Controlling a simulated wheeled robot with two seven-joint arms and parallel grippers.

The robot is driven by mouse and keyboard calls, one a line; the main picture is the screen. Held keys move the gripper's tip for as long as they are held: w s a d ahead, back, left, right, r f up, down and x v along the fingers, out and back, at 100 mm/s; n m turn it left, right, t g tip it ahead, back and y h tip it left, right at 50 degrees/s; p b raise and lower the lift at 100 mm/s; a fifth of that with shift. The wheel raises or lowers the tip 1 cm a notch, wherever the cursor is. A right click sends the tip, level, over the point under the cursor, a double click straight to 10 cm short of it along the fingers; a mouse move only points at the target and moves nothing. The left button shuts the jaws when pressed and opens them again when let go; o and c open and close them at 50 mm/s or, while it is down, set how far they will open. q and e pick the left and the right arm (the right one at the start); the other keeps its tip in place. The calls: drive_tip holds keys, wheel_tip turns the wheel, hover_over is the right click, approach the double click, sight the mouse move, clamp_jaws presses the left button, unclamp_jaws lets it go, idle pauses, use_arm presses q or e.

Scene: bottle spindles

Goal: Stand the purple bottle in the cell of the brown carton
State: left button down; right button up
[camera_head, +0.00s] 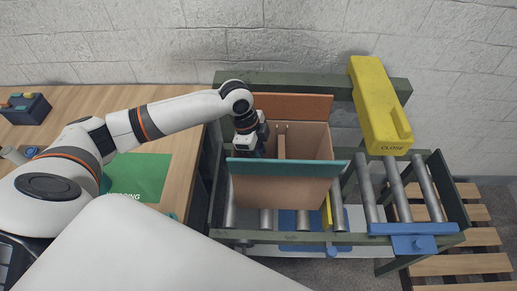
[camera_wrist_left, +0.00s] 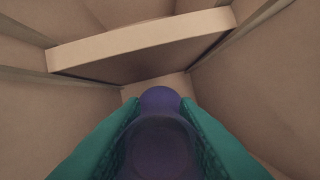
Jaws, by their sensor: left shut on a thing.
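The brown carton (camera_head: 285,190) stands open on the roller conveyor, with its flaps out. Inside it a cardboard divider (camera_head: 282,143) shows, and it also shows across the top of the left wrist view (camera_wrist_left: 145,43). My left gripper (camera_head: 250,148) reaches down into the carton's left part. In the left wrist view its two green fingers are shut on the purple bottle (camera_wrist_left: 160,125), with cardboard walls around it. The bottle's lower end and whether it touches the carton floor are hidden. The bottle does not show in the head view. My right gripper is not in view.
A yellow block marked CLOSE (camera_head: 380,105) stands right of the carton. Bare rollers (camera_head: 398,190) lie to the right, with a blue stop (camera_head: 412,229) at the front. A green mat (camera_head: 140,177) lies on the wooden table at left. A wooden pallet (camera_head: 465,262) is at far right.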

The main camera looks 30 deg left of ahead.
use_arm(q)
drive_tip(key=shift+r+p, duration=0.1)
drive_tip(key=shift+p, duration=0.85)
idle(1.1)
idle(0.4)
drive_tip(key=c, duration=1)
unclamp_jaws()
drive_tip(key=shift+c, duration=0.2)
wheel_tip(320, 180, up, 28)
drive_tip(key=p, duration=1.6)
drive_tip(key=shift+f+p, duration=0.2)
drive_tip(key=shift+p, duration=0.1)
idle(1.9)
